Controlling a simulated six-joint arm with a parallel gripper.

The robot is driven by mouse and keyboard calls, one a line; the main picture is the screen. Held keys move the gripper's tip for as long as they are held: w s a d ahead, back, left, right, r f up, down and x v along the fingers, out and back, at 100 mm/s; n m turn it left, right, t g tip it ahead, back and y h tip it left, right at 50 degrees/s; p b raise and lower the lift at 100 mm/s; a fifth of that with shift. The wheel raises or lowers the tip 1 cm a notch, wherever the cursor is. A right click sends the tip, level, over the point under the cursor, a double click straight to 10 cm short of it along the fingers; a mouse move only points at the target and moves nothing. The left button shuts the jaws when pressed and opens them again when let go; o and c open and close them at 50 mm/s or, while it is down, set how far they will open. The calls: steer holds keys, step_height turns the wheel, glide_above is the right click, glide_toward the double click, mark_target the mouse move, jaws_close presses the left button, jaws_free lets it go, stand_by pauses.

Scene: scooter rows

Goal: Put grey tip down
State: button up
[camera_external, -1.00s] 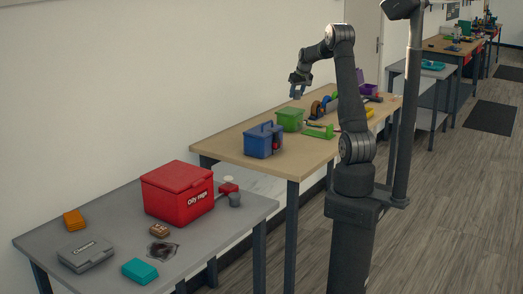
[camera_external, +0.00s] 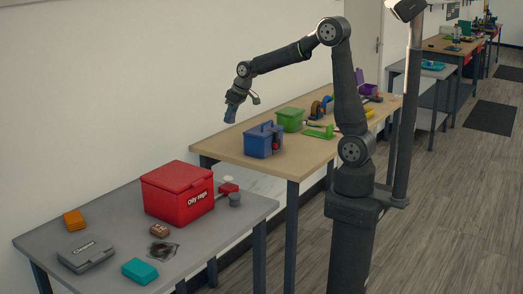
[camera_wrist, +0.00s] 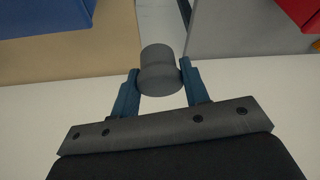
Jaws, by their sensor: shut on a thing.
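A grey tip (camera_wrist: 160,72), a short cylinder with a wider end, sits between the two blue fingers of my gripper (camera_wrist: 160,88) in the wrist view. The fingers press on its sides, so my gripper is shut on it. In the outside view my gripper (camera_external: 232,113) hangs in the air, left of and above the blue caddy, near the wall. The held tip is too small to make out there. In the wrist view the tip appears over the gap between the wooden and grey tables.
The wooden table (camera_external: 222,149) bears a blue caddy (camera_external: 259,143) and a green bin (camera_external: 290,119). The lower grey table (camera_external: 108,208) bears a red box (camera_external: 176,194), a red item with a grey end (camera_external: 235,199), a grey case (camera_external: 86,254) and a teal block (camera_external: 140,271). Its front right is clear.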

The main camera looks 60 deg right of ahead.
steer(key=s+a+n+y, duration=0.1)
steer(key=s+a+n, duration=0.1)
steer(key=s+a, duration=0.45)
steer(key=s+a+n, duration=0.1)
steer(key=s+a, duration=0.2)
steer(key=a, duration=0.6)
steer(key=n+g+y, duration=0.1)
steer(key=n, duration=0.2)
glide_above(219, 222)
steer(key=s+d, duration=0.1)
step_height(219, 222, down, 17)
steer(key=shift+s+f, duration=0.1)
steer(key=shift+f, duration=2.05)
steer(key=o, duration=0.6)
steer(key=shift+f, duration=0.15)
steer(key=o, duration=0.3)
steer(key=shift+o, duration=0.2)
